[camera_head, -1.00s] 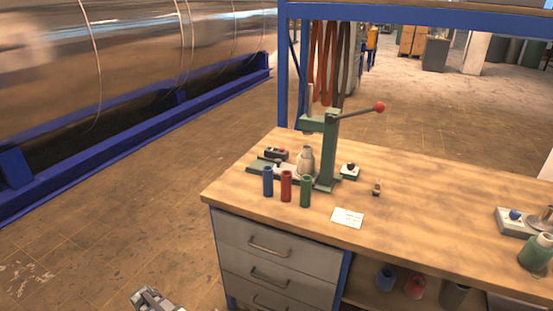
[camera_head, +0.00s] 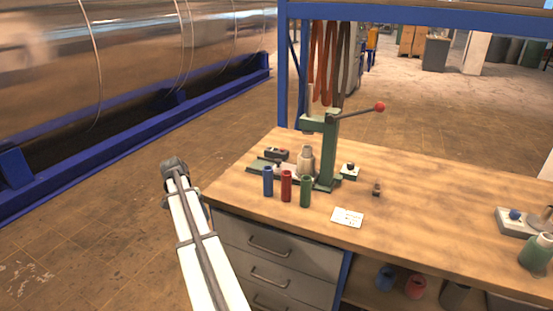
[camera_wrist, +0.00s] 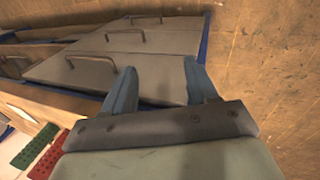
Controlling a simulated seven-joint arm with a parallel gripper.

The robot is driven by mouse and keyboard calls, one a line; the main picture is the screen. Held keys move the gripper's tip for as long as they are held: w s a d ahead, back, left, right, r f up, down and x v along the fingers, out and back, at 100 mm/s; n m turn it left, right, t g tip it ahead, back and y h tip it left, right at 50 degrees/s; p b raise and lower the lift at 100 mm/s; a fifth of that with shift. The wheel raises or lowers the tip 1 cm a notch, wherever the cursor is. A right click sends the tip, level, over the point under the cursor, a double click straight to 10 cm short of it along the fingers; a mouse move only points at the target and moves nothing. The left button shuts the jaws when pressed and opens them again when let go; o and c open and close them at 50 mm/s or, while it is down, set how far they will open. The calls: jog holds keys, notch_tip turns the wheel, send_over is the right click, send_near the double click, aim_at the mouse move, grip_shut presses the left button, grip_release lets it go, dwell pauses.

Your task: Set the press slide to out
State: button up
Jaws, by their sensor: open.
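The green press (camera_head: 326,150) stands on the wooden bench with its red-knobbed lever up to the right. Its low slide and base (camera_head: 262,167) extend left at its foot, partly hidden by small parts. A pale bottle-shaped piece (camera_head: 306,158) stands beside the column. I cannot tell the slide's exact position. My gripper (camera_wrist: 162,78) is open and empty in the wrist view, in front of the grey drawers. My pale arm rises left of the bench in the head view, where the fingers cannot be made out. The press is outside the wrist view.
Blue (camera_head: 268,181), red (camera_head: 286,186) and green (camera_head: 306,191) cylinders stand in front of the press. A white card (camera_head: 347,218) lies nearby. Grey drawers (camera_head: 272,246) fill the bench's left front. The floor left of the bench is open. A blue post (camera_head: 283,75) rises behind.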

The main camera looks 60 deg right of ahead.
jog(key=s+d+r+m, duration=0.1)
jog(key=d+r, duration=0.2)
jog(key=d+r+m, duration=0.1)
jog(key=d+r, duration=0.3)
jog(key=s+d+r+m, duration=0.1)
jog(key=d+r, duration=0.2)
jog(key=d, duration=0.1)
jog(key=shift+s+d+r+m+h, duration=0.15)
jog(key=shift+s+m+h, duration=0.15)
jog(key=s+d+r+m, duration=0.3)
jog(key=d+r, duration=0.2)
jog(key=d, duration=0.4)
jog(key=m+h, duration=0.2)
jog(key=m, duration=0.1)
send_near(278, 160)
jog(key=shift+t, duration=0.3)
jog(key=x, duration=0.8)
jog(key=shift+s+f, duration=0.15)
jog(key=shift+s, duration=0.15)
grip_shut()
